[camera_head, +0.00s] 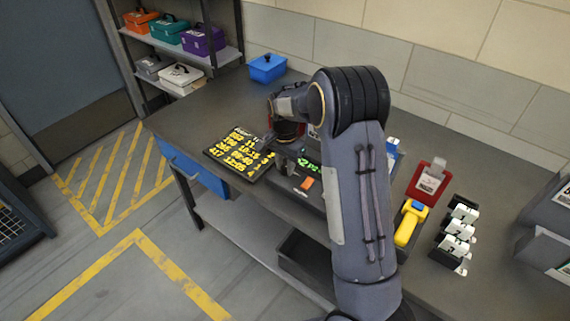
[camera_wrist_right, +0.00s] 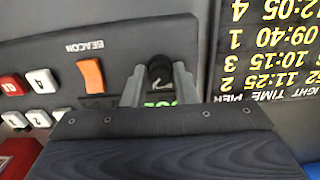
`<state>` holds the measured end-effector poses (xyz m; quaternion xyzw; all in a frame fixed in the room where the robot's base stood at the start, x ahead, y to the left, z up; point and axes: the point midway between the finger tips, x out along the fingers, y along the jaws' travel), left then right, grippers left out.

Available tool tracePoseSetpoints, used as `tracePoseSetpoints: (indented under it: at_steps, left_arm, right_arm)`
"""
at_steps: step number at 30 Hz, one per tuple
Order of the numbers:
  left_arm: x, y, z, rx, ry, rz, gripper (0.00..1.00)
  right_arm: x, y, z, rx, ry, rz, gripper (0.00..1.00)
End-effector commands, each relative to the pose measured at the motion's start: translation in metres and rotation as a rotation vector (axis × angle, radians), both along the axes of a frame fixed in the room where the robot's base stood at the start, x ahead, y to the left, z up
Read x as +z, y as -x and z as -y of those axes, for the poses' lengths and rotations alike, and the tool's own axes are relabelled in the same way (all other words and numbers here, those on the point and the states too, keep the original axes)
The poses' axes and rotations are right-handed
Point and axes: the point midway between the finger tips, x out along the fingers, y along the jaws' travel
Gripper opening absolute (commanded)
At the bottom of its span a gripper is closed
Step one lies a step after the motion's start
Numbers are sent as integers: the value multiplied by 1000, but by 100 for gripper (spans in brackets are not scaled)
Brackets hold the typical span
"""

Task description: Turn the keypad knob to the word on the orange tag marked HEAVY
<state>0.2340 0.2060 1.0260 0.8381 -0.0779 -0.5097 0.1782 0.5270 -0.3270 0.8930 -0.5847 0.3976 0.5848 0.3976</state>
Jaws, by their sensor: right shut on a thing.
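The keypad panel (camera_head: 313,196) lies on the grey workbench, partly covered by my right arm. In the right wrist view the dark panel (camera_wrist_right: 30,62) carries a black knob (camera_wrist_right: 160,68). My right gripper (camera_wrist_right: 160,82) is shut on this knob, one finger on either side. In the head view the right gripper (camera_head: 288,163) is at the panel's far left end, and the knob is hidden there. Green display characters show partly beneath the fingers but cannot be read. I cannot make out an orange tag marked HEAVY. My left gripper is not in view.
An orange switch (camera_wrist_right: 91,75) marked BEACON and white keys (camera_wrist_right: 42,81) sit beside the knob. A black timetable board (camera_head: 240,154) lies left of the panel.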

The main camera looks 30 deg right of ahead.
Motion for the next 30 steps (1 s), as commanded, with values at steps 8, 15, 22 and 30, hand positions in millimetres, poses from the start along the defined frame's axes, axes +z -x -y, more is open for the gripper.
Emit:
tracePoseSetpoints:
  at_steps: [8,15,22,30]
  left_arm:
    - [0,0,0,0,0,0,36]
    - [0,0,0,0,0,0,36]
    - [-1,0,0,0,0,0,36]
    - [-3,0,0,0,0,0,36]
  right_arm:
    - [1,-1,0,-1,0,2,43]
    - [0,0,0,0,0,1,47]
    - [15,-1,0,2,0,4,47]
    - [61,-1,0,1,0,4,47]
